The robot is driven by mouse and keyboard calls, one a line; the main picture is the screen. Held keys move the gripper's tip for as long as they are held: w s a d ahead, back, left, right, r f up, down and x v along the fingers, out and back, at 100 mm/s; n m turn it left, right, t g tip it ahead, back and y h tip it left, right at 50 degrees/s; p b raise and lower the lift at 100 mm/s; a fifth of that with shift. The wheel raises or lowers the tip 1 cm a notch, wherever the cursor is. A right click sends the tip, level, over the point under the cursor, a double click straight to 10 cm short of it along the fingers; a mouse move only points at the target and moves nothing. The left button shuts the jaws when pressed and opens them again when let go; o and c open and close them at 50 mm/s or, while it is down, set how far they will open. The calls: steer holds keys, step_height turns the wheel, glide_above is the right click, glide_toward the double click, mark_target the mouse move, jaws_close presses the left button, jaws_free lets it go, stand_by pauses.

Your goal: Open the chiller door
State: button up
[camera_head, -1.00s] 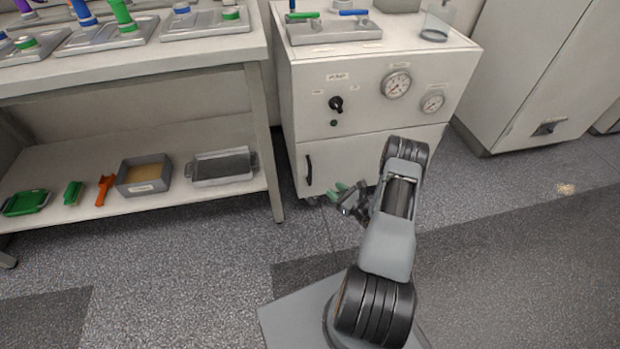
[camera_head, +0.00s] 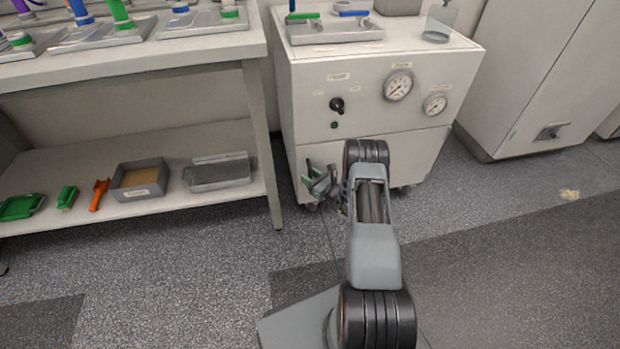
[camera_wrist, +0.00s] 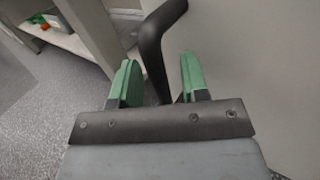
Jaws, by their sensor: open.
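The chiller (camera_head: 365,97) is a white cabinet with a knob and two gauges on its upper front. Its lower door (camera_head: 415,155) looks shut, and my arm covers part of it. My gripper (camera_head: 310,172) is at the door's left side, over the handle, which is mostly hidden in the head view. In the wrist view the black curved handle (camera_wrist: 154,45) stands between the two green fingers of my gripper (camera_wrist: 157,80). The fingers are open, with a gap on the right of the handle; whether the left finger touches it I cannot tell.
A bench (camera_head: 160,58) with a low shelf (camera_head: 95,217) stands left of the chiller, holding trays and small tools. A pale cabinet (camera_head: 530,75) stands to the right. The floor (camera_head: 185,280) in front is clear.

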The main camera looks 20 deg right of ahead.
steer(key=shift+c, duration=0.4)
jaws_close()
